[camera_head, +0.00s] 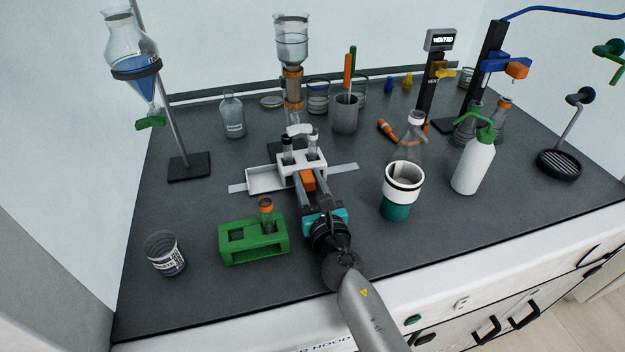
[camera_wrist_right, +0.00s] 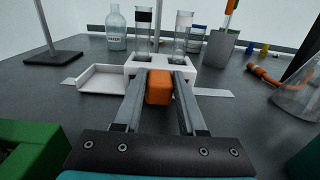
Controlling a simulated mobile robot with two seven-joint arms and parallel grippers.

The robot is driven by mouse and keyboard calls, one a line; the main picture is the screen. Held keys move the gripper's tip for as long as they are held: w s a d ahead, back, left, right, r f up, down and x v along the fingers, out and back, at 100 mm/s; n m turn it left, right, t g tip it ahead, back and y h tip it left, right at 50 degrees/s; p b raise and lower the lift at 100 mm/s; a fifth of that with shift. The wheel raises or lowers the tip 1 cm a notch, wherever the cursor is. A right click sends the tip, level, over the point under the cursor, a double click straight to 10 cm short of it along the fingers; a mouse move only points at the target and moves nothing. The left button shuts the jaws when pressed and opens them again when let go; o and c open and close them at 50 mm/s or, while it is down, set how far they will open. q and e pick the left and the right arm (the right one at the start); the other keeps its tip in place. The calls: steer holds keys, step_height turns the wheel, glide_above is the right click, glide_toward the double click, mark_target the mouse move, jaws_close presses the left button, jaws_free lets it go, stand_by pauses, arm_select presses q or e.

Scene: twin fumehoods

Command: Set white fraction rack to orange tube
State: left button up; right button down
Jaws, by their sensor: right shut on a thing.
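The white fraction rack (camera_head: 290,172) stands mid-bench on a light flat strip (camera_head: 343,168), below a glass column (camera_head: 292,82). In the wrist view the rack (camera_wrist_right: 135,64) holds a tube with a black band (camera_wrist_right: 143,18) and a tube with a white band (camera_wrist_right: 183,20). An orange block (camera_wrist_right: 159,88) is at the rack's near side. My right gripper (camera_head: 307,180) is shut on this block. A tube with an orange top (camera_head: 266,206) stands in a green rack (camera_head: 254,246) at the front left. My left gripper is not in view.
A white tray (camera_head: 266,180) adjoins the rack on the left. A white cup with a teal base (camera_head: 396,208) and a white wash bottle (camera_head: 474,168) stand to the right. A labelled jar (camera_head: 165,254) is at the front left. A stand with a separating funnel (camera_head: 133,58) is at the left.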

steer(key=shift+c, duration=2.4)
jaws_free()
steer(key=s+d, duration=0.1)
steer(key=s, duration=0.8)
steer(key=s+d, duration=0.1)
steer(key=s, duration=0.3)
steer(key=shift+s+d+f+b, duration=0.1)
steer(key=shift+s+d+b, duration=0.2)
steer(key=shift+s+b, duration=0.1)
steer(key=shift+s+d, duration=0.15)
steer(key=shift+s, duration=0.45)
